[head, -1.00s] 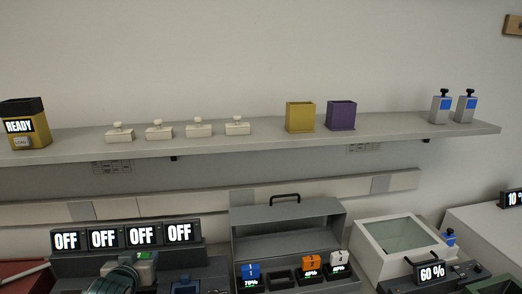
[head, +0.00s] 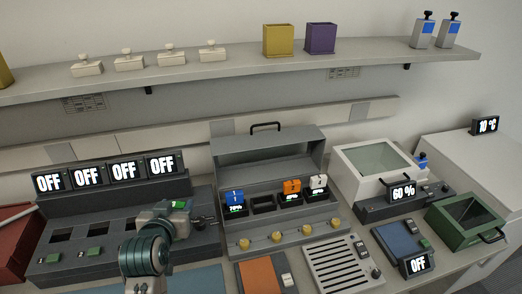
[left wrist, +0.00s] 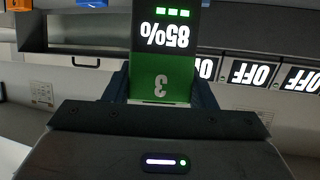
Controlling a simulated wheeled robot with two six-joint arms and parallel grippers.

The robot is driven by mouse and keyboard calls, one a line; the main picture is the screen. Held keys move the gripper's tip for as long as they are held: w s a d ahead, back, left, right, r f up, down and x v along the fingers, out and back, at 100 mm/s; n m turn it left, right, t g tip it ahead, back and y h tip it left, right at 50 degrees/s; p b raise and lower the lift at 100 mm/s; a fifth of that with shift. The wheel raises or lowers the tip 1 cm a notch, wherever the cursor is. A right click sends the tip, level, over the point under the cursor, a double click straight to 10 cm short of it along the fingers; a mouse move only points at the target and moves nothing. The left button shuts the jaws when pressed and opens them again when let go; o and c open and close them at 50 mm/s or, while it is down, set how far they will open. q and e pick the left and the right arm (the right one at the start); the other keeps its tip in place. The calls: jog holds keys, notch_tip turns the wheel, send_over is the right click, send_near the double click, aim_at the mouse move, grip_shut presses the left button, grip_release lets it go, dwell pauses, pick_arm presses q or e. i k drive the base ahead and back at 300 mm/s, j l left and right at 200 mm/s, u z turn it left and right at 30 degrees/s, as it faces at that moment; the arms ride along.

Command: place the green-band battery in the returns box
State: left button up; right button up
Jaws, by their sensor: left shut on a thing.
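The green-band battery (left wrist: 162,78) fills the upper middle of the left wrist view, its label upside down with "85%" and "3". My left gripper (left wrist: 160,97) is shut on it, one blue-grey finger at each side. No box carries a readable returns label. A yellow open box (head: 278,40) and a purple open box (head: 320,38) stand on the shelf. My right gripper is out of view.
The grey charging case (head: 268,150) holds blue, orange and white batteries beside an empty slot. Right of it are a white glass-lidded box (head: 345,180) and a green glass-lidded box (head: 440,225). The long shelf (head: 240,62) overhangs the bench; a red bin (head: 15,235) is at left.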

aim_at(263, 208)
jog(key=l, duration=1.1)
jog(key=i+l, duration=0.1)
jog(key=l, duration=1)
